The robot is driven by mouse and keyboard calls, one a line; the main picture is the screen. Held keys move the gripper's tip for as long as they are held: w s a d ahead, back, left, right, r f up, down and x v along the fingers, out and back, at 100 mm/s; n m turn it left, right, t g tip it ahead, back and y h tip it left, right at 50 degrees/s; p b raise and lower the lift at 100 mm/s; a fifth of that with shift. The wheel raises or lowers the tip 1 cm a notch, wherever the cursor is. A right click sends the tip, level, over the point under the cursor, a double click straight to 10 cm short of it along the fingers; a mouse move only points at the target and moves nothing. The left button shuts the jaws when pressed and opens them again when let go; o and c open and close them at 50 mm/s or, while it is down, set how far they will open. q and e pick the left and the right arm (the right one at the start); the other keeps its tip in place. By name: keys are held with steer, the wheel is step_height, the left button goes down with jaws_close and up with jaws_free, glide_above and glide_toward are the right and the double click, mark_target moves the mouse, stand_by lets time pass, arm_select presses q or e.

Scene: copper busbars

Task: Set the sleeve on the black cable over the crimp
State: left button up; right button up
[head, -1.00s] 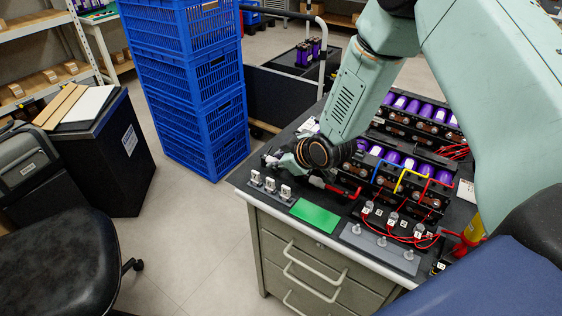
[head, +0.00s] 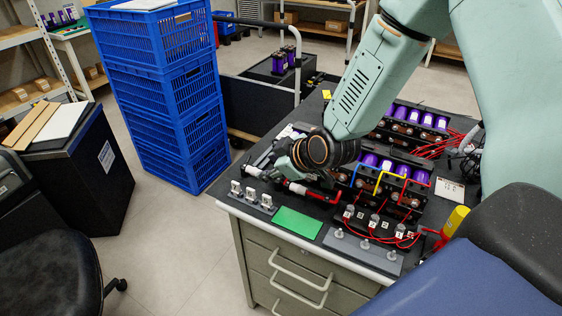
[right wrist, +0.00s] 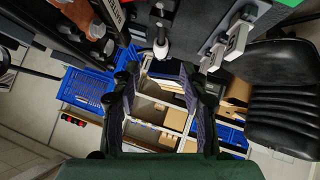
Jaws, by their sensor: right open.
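My right gripper (head: 272,163) is low over the left front part of the bench top, reaching left from the wrist. In the right wrist view its two fingers (right wrist: 160,82) are spread with an empty gap between them. A pale, short cylinder on a dark stem (right wrist: 161,46), perhaps the sleeve on the black cable, lies just beyond the fingertips and roughly in line with the gap. A red piece with a white band (head: 297,188) lies on the bench below the gripper in the head view. The crimp cannot be made out. My left gripper is out of view.
A grey strip with metal terminals (head: 251,197) and a green card (head: 299,222) lie along the front edge. Battery modules with purple cells (head: 385,165) and coloured busbars stand to the right. Blue crates (head: 176,92) are stacked on the floor to the left.

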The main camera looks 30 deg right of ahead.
steer(key=shift+v, duration=2.7)
